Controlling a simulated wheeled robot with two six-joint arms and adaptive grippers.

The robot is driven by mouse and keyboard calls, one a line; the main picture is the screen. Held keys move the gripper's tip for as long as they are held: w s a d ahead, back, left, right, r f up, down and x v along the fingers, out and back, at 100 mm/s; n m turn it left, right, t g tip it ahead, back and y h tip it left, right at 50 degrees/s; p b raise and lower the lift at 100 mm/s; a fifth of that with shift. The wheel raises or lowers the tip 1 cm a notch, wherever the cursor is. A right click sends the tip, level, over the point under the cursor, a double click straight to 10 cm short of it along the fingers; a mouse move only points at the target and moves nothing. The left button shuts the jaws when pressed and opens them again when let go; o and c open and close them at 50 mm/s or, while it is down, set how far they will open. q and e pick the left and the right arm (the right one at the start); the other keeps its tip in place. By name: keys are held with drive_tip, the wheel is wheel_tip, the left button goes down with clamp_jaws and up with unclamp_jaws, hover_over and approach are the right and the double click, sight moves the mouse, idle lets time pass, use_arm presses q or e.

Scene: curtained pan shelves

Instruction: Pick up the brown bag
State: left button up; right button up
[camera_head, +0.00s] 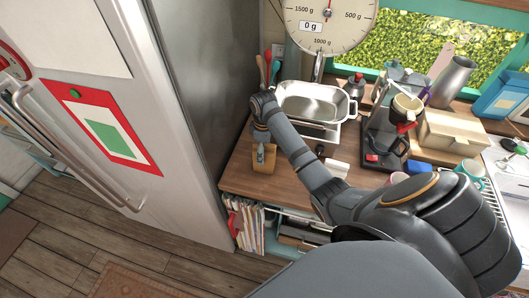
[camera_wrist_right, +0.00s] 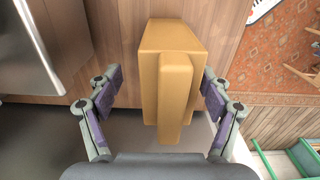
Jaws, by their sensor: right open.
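The brown bag (camera_head: 264,165) stands on the wooden counter near its left end, close to the fridge. It also shows in the right wrist view (camera_wrist_right: 178,55) as a tan, boxy shape with a raised strip along it. My right gripper (camera_wrist_right: 160,88) is open, with one purple-padded finger on each side of the bag. Gaps show between both fingers and the bag, so they look apart from it. In the head view my right arm reaches across the counter to the bag, and its wrist is just behind it. My left gripper is in neither view.
The steel fridge (camera_head: 203,90) stands left of the counter (camera_head: 235,176). A metal pan (camera_head: 312,103) sits behind my forearm, below a hanging scale (camera_head: 330,22). A coffee maker (camera_head: 385,140) and a beige box (camera_head: 452,131) are to the right. Books (camera_head: 248,228) fill a shelf below.

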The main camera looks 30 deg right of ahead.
drive_tip(key=shift+s+a+r, duration=0.15)
drive_tip(key=shift+a, duration=0.05)
drive_tip(key=shift+c, duration=0.4)
drive_tip(key=shift+s+a+r, duration=0.2)
drive_tip(key=shift+s+r, duration=0.05)
drive_tip(key=shift+s, duration=0.15)
drive_tip(key=c, duration=0.5)
drive_tip(key=shift+w+d+f, duration=0.1)
drive_tip(key=shift+f, duration=0.05)
drive_tip(key=c, duration=0.9)
drive_tip(key=shift+c, duration=0.2)
